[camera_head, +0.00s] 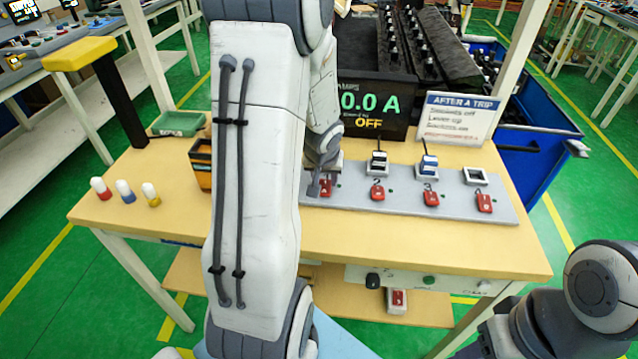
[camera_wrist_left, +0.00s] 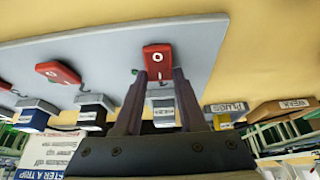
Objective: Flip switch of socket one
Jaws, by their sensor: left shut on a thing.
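The grey socket strip (camera_head: 400,203) lies on the table with a row of red switches along its near edge. The leftmost red switch (camera_head: 326,189), by my left gripper, shows in the left wrist view (camera_wrist_left: 157,62) with O and I marks. My left gripper (camera_wrist_left: 158,78) has one finger on each side of this switch and is shut on it. In the head view, my left arm hides most of the socket behind it. The other red switches (camera_head: 377,190) (camera_head: 431,197) (camera_head: 484,202) stand to the right. My right gripper is out of view.
A black plug (camera_head: 378,161) and a blue plug (camera_head: 428,165) sit in the middle sockets; the rightmost socket (camera_head: 475,177) is empty. The display (camera_head: 368,106) reads 0.0 A, OFF. A sign (camera_head: 457,118) stands behind. Several coloured capped pieces (camera_head: 125,191) stand at the left.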

